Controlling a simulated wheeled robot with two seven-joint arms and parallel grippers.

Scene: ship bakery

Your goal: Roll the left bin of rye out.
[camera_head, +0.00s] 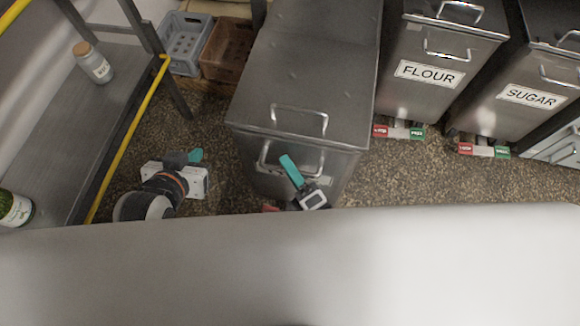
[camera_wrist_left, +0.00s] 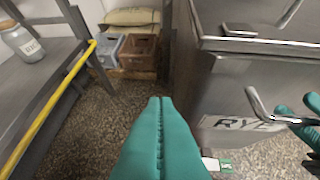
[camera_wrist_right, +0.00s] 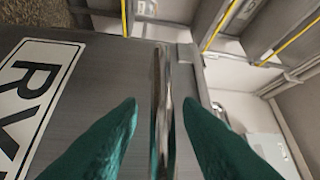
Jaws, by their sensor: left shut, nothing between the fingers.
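The rye bin (camera_head: 310,75) is a grey metal bin with a shut lid. Its RYE label (camera_wrist_left: 237,123) shows in the left wrist view and partly in the right wrist view (camera_wrist_right: 38,95). My right gripper (camera_head: 288,163) is at the bin's front handle (camera_head: 264,158). In the right wrist view its teal fingers (camera_wrist_right: 160,108) are apart, with the handle bar (camera_wrist_right: 161,80) between them and a gap on each side. My left gripper (camera_head: 196,156) is shut and empty over the floor, left of the bin; its fingers meet in the left wrist view (camera_wrist_left: 160,102).
A grey bench (camera_head: 60,125) with a yellow rail (camera_head: 125,145) stands left. A blue-grey crate (camera_head: 184,43) and a brown crate (camera_head: 227,50) are behind. The flour bin (camera_head: 440,50) and sugar bin (camera_head: 530,75) stand right, with red and green floor pedals. Speckled floor (camera_head: 215,130) is clear beside the rye bin.

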